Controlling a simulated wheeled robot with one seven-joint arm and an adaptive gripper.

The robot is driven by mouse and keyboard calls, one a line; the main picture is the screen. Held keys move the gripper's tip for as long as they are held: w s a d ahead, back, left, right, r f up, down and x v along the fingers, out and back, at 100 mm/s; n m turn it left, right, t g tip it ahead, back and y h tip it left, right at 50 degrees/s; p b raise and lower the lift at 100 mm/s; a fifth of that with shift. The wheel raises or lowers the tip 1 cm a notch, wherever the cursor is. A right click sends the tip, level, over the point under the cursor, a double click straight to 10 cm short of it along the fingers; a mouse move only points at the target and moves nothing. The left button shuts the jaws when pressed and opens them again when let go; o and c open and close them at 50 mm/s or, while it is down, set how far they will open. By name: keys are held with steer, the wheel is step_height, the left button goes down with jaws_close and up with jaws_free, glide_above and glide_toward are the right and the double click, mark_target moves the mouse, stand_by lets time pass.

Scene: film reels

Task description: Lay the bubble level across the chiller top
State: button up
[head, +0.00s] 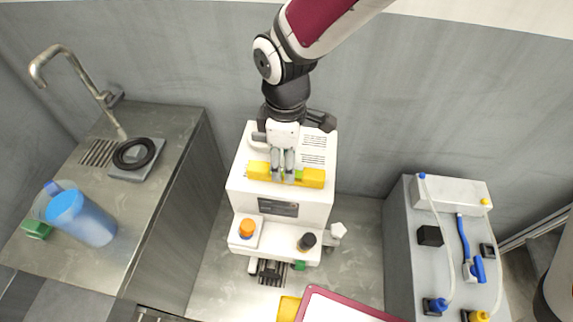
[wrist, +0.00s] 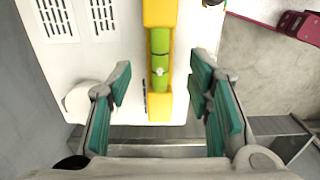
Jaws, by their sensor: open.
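The bubble level (head: 312,178) is a yellow bar with a green vial. It lies across the white chiller top (head: 239,182), near the front edge, its long side running left to right in the head view. In the wrist view the level (wrist: 160,12) runs down from the top edge, with its near end in sight. My gripper (head: 283,178) is over the level's middle and hides part of it. In the wrist view my gripper (wrist: 160,92) is open, with the level between its teal-padded fingers and a gap on both sides. Whether the fingertips reach down beside it is unclear.
An orange knob (head: 247,228) and a black knob (head: 306,242) stand on the chiller's lower front ledge. A steel sink counter (head: 165,210) with a blue jug (head: 82,218) is at left. A grey unit (head: 402,235) with tubing is at right. A red-rimmed tray (head: 312,291) is in front.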

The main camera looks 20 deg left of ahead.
step_height(320, 180, up, 8)
steer(key=shift+r, duration=0.15)
steer(key=w+d+r+m+t, duration=0.1)
steer(key=d+r+m, duration=0.4)
steer(key=d, duration=0.5)
steer(key=d+r+m+t, duration=0.1)
steer(key=d+r+m, duration=0.4)
steer(key=d, duration=0.5)
steer(key=s+d+r+m+t, duration=0.1)
steer(key=s+d+m, duration=0.4)
steer(key=d, duration=0.2)
steer(key=s+d+r+m+t, duration=0.1)
steer(key=s+d+m, duration=0.3)
steer(key=d, duration=0.3)
steer(key=shift+s+d+m+t, duration=0.3)
steer(key=shift+s+m, duration=0.05)
steer(key=shift+m, duration=0.45)
